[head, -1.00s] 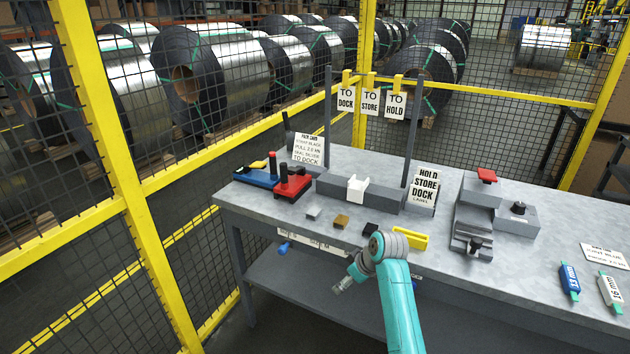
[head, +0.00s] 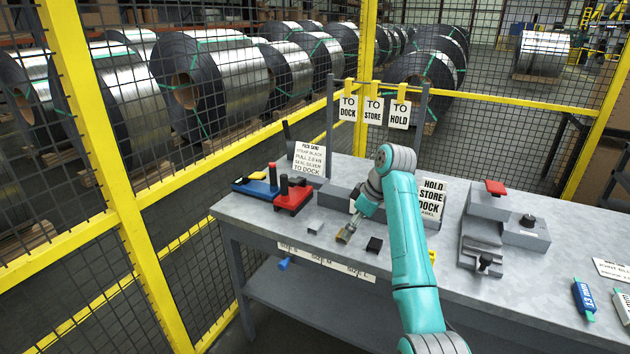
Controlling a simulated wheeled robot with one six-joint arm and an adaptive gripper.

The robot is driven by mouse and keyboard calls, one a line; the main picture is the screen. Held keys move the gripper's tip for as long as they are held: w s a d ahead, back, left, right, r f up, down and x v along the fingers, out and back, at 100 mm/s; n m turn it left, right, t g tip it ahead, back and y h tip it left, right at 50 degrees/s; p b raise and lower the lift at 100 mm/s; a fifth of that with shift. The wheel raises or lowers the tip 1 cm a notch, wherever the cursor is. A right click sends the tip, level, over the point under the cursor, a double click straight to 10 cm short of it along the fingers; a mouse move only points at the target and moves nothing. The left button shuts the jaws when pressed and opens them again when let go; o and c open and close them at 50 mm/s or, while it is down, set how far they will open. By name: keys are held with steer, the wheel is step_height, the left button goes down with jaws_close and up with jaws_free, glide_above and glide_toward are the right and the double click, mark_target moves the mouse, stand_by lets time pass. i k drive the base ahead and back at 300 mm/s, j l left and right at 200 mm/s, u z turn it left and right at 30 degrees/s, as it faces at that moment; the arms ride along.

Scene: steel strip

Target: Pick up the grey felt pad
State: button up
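A small light grey piece (head: 315,228) lies near the front edge of the bench, the likeliest match for the grey felt pad. I cannot tell its material at this size. My gripper (head: 345,233) points down and left at the small brown piece (head: 342,238), just right of the grey one. The fingertips overlap the brown piece in the picture. Whether they touch it, or are open or shut, is too small to tell. A small black piece (head: 374,245) lies to the right of the gripper.
A red tool (head: 293,197) and a blue tool (head: 256,187) stand at the bench's left end. Signs and a dark upright frame (head: 330,125) rise behind. My arm hides part of the yellow piece (head: 432,256). A grey clamp-like device (head: 482,235) stands right. Bare bench top (head: 540,290) lies front right.

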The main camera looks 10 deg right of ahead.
mark_target(316, 182)
steer(key=i, duration=1.35)
